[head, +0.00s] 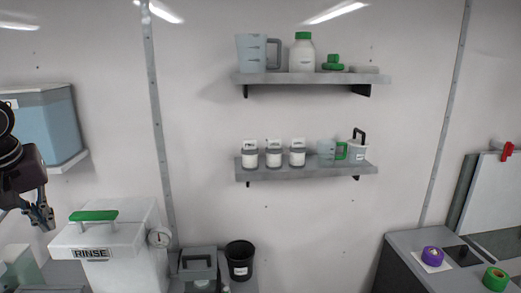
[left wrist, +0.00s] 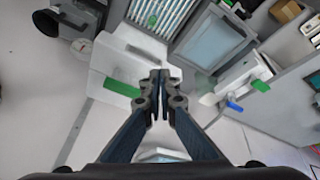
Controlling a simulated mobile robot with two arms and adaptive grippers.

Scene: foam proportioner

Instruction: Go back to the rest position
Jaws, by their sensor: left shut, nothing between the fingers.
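My left gripper (head: 40,218) is at the left edge of the head view, beside the white RINSE box (head: 108,258) with its green handle (head: 93,216) and dial. In the left wrist view the left gripper (left wrist: 159,76) has its fingertips together with nothing between them. Beyond the fingertips in that view is a white box lid (left wrist: 118,62) with a green handle (left wrist: 122,88). My right gripper is in neither view.
Two wall shelves (head: 312,79) hold a jug, bottles and jars. A black bin (head: 239,262) stands right of the RINSE box. A grey counter (head: 410,245) at the right carries purple and green tape rolls. A blue tank (head: 45,122) hangs near my left arm.

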